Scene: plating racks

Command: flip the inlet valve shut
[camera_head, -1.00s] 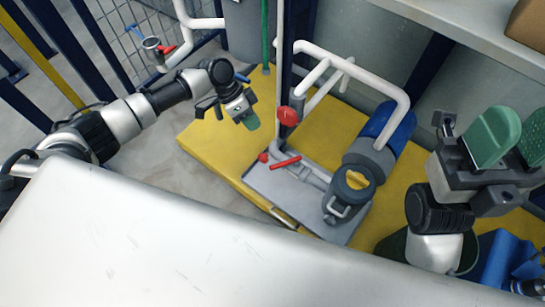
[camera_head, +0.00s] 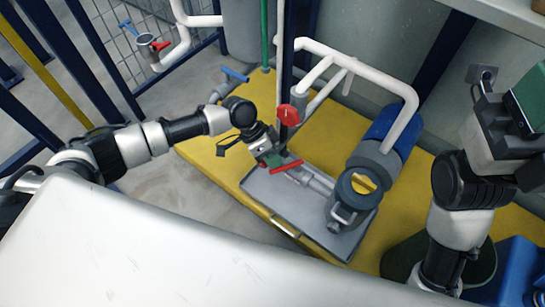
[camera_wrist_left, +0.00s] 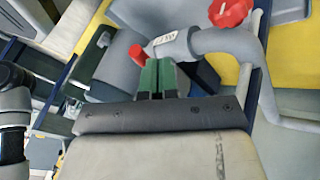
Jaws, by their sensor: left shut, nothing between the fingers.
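A red lever handle (camera_head: 287,166) sits on the grey pipe beside the pump (camera_head: 357,190), which stands on a grey plate (camera_head: 262,192). I take this to be the inlet valve; its tag is not readable. The lever lies across the pipe in the head view. My left gripper (camera_head: 274,158) is shut and empty, right at the lever. In the left wrist view its green fingertips (camera_wrist_left: 157,68) are together beside the lever's red end (camera_wrist_left: 137,52); contact cannot be told. The fingers hide the rest of the lever there. My right gripper (camera_head: 530,105) is cut off at the right edge.
A red round knob (camera_head: 288,115) stands just above the lever, near a dark blue post. White pipes (camera_head: 355,62) arch over the pump. A blue-handled valve (camera_head: 235,75) is behind my left arm. The yellow base (camera_head: 215,150) is clear at its left.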

